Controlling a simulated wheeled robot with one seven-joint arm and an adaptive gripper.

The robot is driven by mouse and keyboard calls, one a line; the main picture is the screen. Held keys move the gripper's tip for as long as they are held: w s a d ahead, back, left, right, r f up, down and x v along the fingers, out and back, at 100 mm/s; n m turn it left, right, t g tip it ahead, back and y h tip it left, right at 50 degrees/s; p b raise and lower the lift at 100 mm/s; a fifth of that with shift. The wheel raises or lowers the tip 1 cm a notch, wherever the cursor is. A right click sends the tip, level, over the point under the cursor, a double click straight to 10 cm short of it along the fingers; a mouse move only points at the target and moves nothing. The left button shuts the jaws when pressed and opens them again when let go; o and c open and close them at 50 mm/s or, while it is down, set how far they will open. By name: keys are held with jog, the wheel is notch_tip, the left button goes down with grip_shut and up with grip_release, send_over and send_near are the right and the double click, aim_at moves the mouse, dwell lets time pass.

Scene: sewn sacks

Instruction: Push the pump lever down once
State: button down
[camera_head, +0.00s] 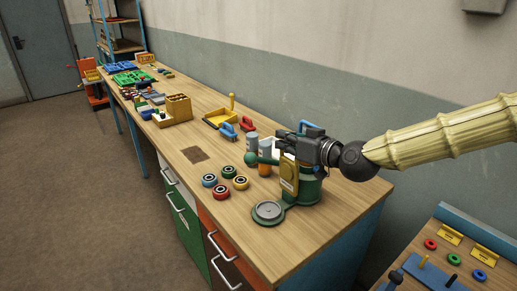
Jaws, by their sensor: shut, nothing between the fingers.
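The pump (308,190) is a green cylinder near the right front end of the long workbench, with a round grey disc (268,211) at its foot. A green ball knob on a short bar (251,159) sticks out to the left at the pump's upper part and looks like its lever. My gripper (287,156) comes in from the right, over the top of the pump. It is shut with nothing held. Its fingers are small and partly merged with a yellow plate (289,174) in front. I cannot tell whether they touch the lever, whose right end is hidden.
Several coloured rings (221,192) lie left of the pump on the workbench (240,222). Grey and orange cylinders (265,157) stand close behind the lever. A yellow tray and blue-handled items (228,130) lie farther back. A lower table (430,255) stands at right.

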jog(key=shift+a, duration=0.15)
jog(key=w+a+f+p, duration=0.4)
jog(key=w+a+f, duration=0.1)
jog(key=w+a, duration=0.1)
jog(key=shift+w+a+f+p, duration=0.35)
jog(key=shift+w+f+p, duration=0.05)
jog(key=shift+w, duration=0.2)
dwell(0.6)
